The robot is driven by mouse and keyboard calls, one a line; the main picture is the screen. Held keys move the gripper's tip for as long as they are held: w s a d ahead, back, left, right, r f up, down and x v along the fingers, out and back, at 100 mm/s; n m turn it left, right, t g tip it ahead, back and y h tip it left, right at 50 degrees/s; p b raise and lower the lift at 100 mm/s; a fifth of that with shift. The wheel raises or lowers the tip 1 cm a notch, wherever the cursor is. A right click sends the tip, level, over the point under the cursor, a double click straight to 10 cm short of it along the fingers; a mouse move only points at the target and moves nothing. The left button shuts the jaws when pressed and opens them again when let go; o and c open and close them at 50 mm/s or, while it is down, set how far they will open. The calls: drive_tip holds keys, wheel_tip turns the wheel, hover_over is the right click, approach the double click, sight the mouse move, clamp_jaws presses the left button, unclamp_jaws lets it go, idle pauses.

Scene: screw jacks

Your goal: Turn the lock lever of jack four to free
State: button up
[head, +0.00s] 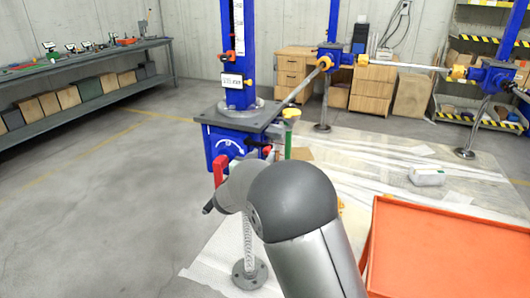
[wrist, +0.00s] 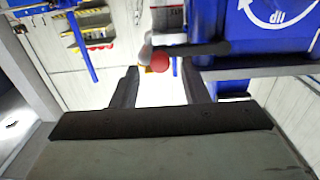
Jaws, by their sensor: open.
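The nearest jack has a blue gearbox (head: 226,145) with a white curved arrow, under a dark plate with a blue column. In the wrist view the blue gearbox (wrist: 270,40) shows an upside-down "UP" arrow. A short dark lever (wrist: 190,50) with a red ball knob (wrist: 160,62) sticks out beside it. My gripper (wrist: 159,72) is open, its two dark fingers on either side of the knob in the picture. Whether they touch it, I cannot tell. In the head view my arm hides the gripper. A red part (head: 219,169) shows on the gearbox front. The jack's label (head: 232,81) is unreadable.
An orange cart top (head: 425,250) stands at the lower right. A workbench (head: 80,75) lines the left wall; the floor at left is clear.

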drive_tip(key=shift+x, duration=1.45)
clamp_jaws()
drive_tip(key=shift+f, duration=0.15)
